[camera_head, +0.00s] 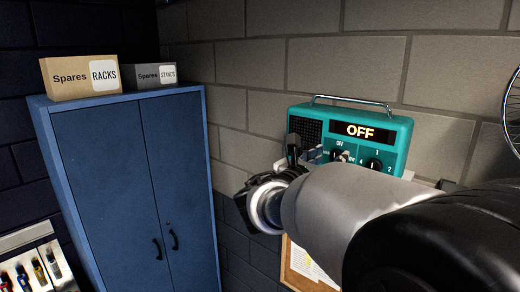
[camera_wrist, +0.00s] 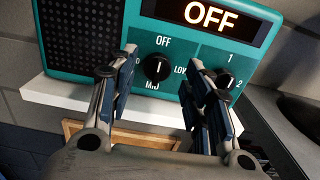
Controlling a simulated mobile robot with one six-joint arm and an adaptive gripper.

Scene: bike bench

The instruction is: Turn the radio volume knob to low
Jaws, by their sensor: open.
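The teal radio (camera_head: 398,138) stands on a white shelf against the brick wall, its display (camera_head: 362,131) reading OFF. In the wrist view the radio (camera_wrist: 85,62) fills the top. Its black volume knob (camera_wrist: 156,69) sits below the label OFF, with LOW at its right and MID under it. The knob's white mark appears to point up toward OFF. My gripper (camera_wrist: 158,62) is open, with one finger on each side of that knob and nothing held. In the head view my gripper (camera_head: 280,165) is in front of the radio's left part, and my arm hides some of it.
A second black knob (camera_head: 374,165) with numbers is right of the volume knob, partly behind my right finger in the wrist view. The white shelf (camera_wrist: 75,96) runs under the radio. A corkboard (camera_head: 300,262) hangs below. A blue cabinet (camera_head: 130,190) stands left.

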